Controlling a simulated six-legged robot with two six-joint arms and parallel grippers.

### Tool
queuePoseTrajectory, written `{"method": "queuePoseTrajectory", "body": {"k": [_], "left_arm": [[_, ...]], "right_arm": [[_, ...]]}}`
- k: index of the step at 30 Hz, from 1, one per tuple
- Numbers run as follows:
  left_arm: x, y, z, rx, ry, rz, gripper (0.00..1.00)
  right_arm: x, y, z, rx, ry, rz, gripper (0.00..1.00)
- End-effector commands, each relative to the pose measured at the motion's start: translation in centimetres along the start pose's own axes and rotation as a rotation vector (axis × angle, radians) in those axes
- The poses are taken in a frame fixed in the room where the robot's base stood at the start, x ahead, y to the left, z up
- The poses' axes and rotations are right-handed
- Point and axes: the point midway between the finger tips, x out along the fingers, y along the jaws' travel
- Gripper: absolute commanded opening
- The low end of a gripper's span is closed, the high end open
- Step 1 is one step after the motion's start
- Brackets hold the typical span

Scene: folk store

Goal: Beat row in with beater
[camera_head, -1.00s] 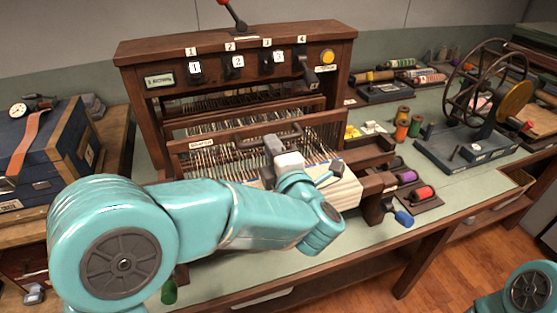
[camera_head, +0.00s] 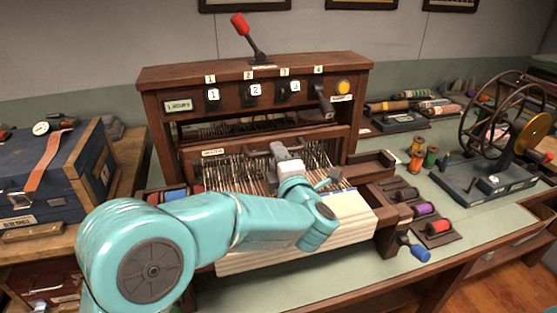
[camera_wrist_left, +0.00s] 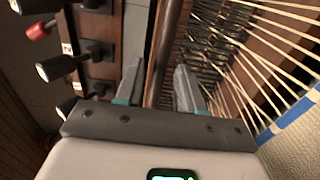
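The loom's beater (camera_head: 213,152) is a labelled wooden frame with a dark handle (camera_head: 252,153) on its top rail, standing over the pale warp threads (camera_head: 240,171). My left gripper (camera_head: 277,153) is at the right part of this handle. In the left wrist view the two grey fingers (camera_wrist_left: 158,75) stand apart, with a dark bar (camera_wrist_left: 163,50) between them and small gaps showing beside it. The woven cloth (camera_head: 300,241) with a blue strip lies in front, partly hidden by my left arm. My right gripper is not in view.
The loom's castle (camera_head: 255,72) carries numbered levers and a red-topped lever (camera_head: 240,25). Spools (camera_head: 438,227) sit to the right, with a spinning wheel device (camera_head: 485,180) beyond. A blue case (camera_head: 50,175) stands at left. Some bench top (camera_head: 470,217) at right is clear.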

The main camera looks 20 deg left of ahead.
Motion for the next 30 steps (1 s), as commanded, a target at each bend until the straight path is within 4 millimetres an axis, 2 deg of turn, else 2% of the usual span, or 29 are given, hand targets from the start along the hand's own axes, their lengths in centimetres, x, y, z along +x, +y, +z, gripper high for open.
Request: {"method": "queuePoseTrajectory", "body": {"k": [1,2,17,30], "left_arm": [[0.0,0.0,0.0,0.000,0.000,0.000,0.56],[0.0,0.0,0.0,0.000,0.000,0.000,0.64],[-0.1,0.0,0.0,0.000,0.001,0.000,0.64],[-3.8,-0.1,0.0,-0.001,0.000,0.001,0.64]], "right_arm": [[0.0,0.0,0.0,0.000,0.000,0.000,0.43],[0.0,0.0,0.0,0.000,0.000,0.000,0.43],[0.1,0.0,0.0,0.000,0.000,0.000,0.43],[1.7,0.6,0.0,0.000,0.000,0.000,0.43]]}}
